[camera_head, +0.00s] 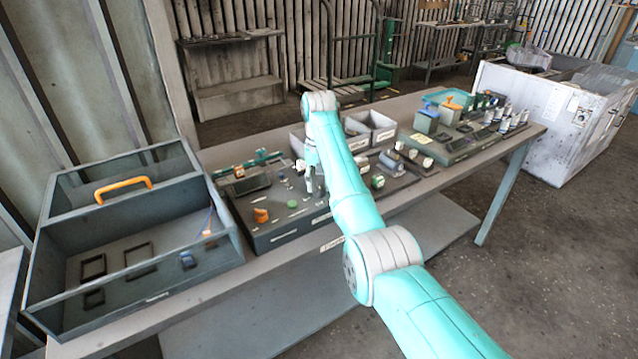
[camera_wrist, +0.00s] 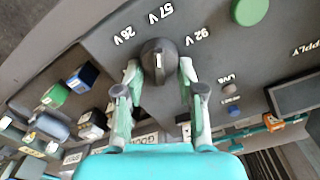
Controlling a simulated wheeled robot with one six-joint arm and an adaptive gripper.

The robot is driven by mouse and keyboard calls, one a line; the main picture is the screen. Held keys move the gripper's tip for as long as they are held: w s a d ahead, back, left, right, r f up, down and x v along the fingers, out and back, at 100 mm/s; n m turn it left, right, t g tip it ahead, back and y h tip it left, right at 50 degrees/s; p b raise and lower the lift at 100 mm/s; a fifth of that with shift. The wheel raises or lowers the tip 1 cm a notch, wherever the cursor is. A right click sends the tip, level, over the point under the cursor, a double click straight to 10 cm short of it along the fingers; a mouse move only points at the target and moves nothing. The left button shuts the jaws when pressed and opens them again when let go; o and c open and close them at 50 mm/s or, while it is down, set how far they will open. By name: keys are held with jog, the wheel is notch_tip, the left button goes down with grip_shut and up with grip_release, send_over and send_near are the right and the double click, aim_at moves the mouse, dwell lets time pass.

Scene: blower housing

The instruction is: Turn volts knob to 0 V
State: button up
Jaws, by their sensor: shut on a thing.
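The black volts knob (camera_wrist: 158,62) shows in the wrist view on a dark grey panel (camera_wrist: 215,60). The labels 26 V, 57 V and 92 V are printed around its far side, upside down or slanted in this view. A short white mark shows on the knob's near half. My gripper (camera_wrist: 158,70) is shut on the knob, with one finger at its left side and one at its right. In the head view my gripper (camera_head: 314,182) is over the control box (camera_head: 275,235), and I cannot make out the knob there.
A green button (camera_wrist: 250,11) and a small blue button (camera_wrist: 233,110) share the panel. An open dark case with an orange handle (camera_head: 123,187) stands left on the table. Grey bins (camera_head: 372,128) and more devices stand right of my arm.

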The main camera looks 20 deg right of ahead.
jog(key=n, duration=0.6)
jog(key=shift+a, duration=0.35)
jog(key=n, duration=0.5)
jog(key=shift+s+a+n, duration=0.25)
jog(key=shift+n, duration=0.15)
jog(key=n, duration=0.5)
jog(key=shift+s+a, duration=0.1)
jog(key=shift+s, duration=0.15)
jog(key=n, duration=0.6)
jog(key=shift+s, duration=0.3)
jog(key=shift+n, duration=0.4)
jog(key=o, duration=1.1)
jog(key=shift+o, duration=0.2)
